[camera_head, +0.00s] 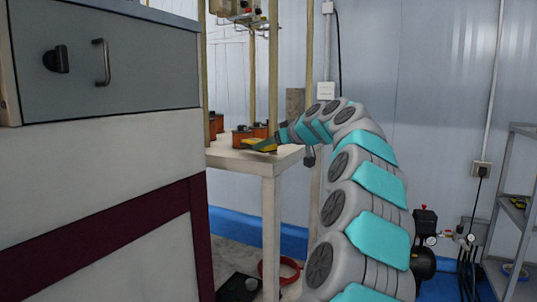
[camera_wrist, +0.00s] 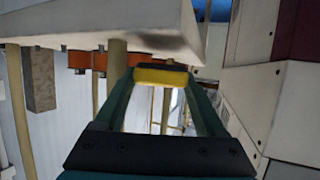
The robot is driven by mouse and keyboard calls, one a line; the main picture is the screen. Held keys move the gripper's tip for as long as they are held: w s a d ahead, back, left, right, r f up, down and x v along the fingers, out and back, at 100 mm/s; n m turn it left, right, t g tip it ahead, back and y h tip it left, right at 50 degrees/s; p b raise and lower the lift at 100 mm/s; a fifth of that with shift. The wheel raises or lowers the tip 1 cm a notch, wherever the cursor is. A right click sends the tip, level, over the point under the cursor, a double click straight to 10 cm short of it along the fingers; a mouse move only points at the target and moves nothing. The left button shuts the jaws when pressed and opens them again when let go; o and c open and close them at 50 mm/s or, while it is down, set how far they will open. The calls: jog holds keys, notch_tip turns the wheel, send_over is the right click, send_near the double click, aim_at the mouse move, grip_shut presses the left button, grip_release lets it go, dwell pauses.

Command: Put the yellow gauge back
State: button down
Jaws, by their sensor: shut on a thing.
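The yellow gauge (camera_head: 262,146) shows at the tip of my arm, over the front part of the white table (camera_head: 262,163). In the wrist view the yellow gauge (camera_wrist: 162,75) spans the gap between the ends of my two dark teal fingers. My gripper (camera_wrist: 160,82) is shut on it. In the head view my gripper (camera_head: 270,143) reaches in from the right, low over the tabletop. I cannot tell whether the gauge touches the table. Its place of rest cannot be made out.
Orange coils (camera_head: 241,137) stand on the table just behind the gauge. Thin wooden posts (camera_head: 273,70) rise at the table. A grey cabinet (camera_head: 110,65) fills the left. A red ring (camera_head: 280,270) and a black box (camera_head: 238,288) lie on the floor below.

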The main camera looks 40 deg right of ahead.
jog(key=shift+f, duration=1.2)
jog(key=shift+f+b, duration=0.15)
jog(key=shift+b, duration=0.15)
grip_release()
jog(key=shift+s+r, duration=0.25)
jog(key=v, duration=1.1)
jog(key=shift+s+p, duration=0.2)
jog(key=shift+p, duration=0.2)
